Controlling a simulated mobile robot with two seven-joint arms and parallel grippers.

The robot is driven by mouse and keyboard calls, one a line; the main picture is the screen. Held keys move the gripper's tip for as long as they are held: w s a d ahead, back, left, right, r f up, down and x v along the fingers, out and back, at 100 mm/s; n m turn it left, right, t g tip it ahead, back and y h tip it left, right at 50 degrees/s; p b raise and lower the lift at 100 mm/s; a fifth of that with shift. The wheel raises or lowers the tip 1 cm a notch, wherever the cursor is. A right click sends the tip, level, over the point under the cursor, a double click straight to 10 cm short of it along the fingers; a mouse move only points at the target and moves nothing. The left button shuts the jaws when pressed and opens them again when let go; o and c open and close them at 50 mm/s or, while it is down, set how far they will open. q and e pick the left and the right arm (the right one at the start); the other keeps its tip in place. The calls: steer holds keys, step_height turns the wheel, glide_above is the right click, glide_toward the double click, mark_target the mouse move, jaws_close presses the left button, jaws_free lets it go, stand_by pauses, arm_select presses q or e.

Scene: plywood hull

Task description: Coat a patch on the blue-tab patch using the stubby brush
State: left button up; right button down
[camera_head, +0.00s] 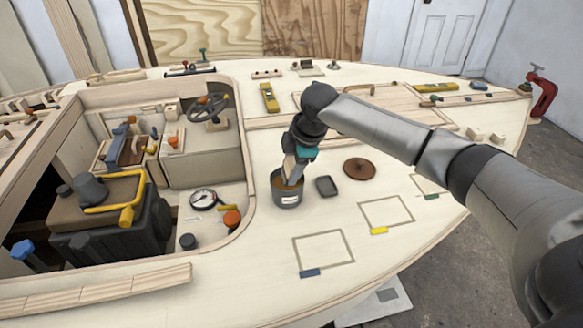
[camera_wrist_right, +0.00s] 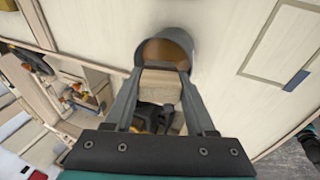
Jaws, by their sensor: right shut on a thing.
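My right gripper (camera_head: 291,172) points down into the mouth of a grey pot (camera_head: 287,198) on the deck. In the right wrist view the gripper (camera_wrist_right: 160,80) is shut on a pale wooden piece, seemingly the stubby brush's handle (camera_wrist_right: 161,88). Its lower end is hidden in the pot (camera_wrist_right: 184,39), which holds something amber-brown. The blue-tab patch is a bare outlined rectangle (camera_head: 323,250) to the right and in front of the pot, with a blue tab (camera_head: 310,273) at its near edge. The tab also shows in the right wrist view (camera_wrist_right: 297,80). My left gripper is out of view.
A dark tray (camera_head: 326,186) and a round brown lid (camera_head: 359,169) lie right of the pot. A yellow-tab patch (camera_head: 386,213) lies farther right. The open cockpit, with a black engine (camera_head: 115,235), is on the left. The deck between pot and blue-tab patch is clear.

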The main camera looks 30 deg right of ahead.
mark_target(291, 161)
steer(key=shift+f, duration=0.45)
stand_by(1.1)
steer(key=shift+f+p, duration=0.15)
steer(key=shift+p, duration=0.35)
stand_by(2.2)
step_height(291, 161, up, 7)
steer(key=p, duration=0.8)
steer(key=shift+p, duration=0.4)
steer(key=shift+a, duration=0.1)
stand_by(0.4)
